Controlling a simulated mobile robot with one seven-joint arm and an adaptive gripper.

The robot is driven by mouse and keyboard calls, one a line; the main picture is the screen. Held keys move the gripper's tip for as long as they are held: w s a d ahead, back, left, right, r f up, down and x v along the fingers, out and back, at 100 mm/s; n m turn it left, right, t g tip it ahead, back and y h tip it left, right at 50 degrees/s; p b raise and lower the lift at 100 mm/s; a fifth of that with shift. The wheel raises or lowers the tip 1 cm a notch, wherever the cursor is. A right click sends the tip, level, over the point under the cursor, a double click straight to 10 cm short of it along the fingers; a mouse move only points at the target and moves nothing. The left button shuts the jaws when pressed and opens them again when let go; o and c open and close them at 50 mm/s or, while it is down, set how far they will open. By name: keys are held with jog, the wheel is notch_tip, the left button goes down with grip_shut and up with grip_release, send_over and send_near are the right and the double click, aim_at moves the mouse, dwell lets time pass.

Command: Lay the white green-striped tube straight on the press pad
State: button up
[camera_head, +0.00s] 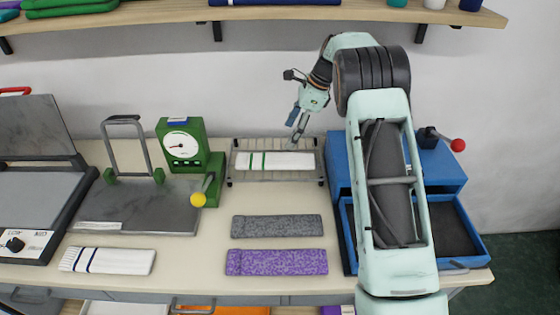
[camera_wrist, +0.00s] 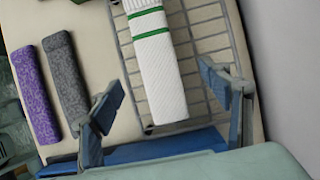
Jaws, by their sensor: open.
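The white tube with green stripes (camera_head: 275,161) lies on a wire rack (camera_head: 238,176) at the back middle of the table, its stripes toward its left end. In the wrist view the tube (camera_wrist: 160,80) runs lengthwise between my fingers, below them. My gripper (camera_head: 297,128) is open and empty above the right part of the rack; its fingers (camera_wrist: 158,82) stand apart on either side of the tube's plain end. The press at the far left stands with its lid (camera_head: 35,130) raised. Its grey pad (camera_head: 35,200) is bare where it shows; its left side is cut off.
A grey plate (camera_head: 140,215) with a metal handle and a green dial gauge (camera_head: 182,146) stand between press and rack. A white blue-striped tube (camera_head: 108,261), grey tube (camera_head: 277,226) and purple tube (camera_head: 276,262) lie in front. A blue drawer box (camera_head: 340,165) stands right.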

aim_at(275, 159)
jog(key=x, duration=0.6)
jog(key=p+x, duration=0.1)
jog(key=x, duration=0.3)
jog(key=shift+s+a+r+p, duration=0.15)
jog(key=shift+s+a+p, duration=0.05)
jog(key=shift+s+p, duration=0.2)
jog(key=shift+a+f, duration=0.1)
jog(key=shift+f, duration=0.3)
jog(key=c, duration=1)
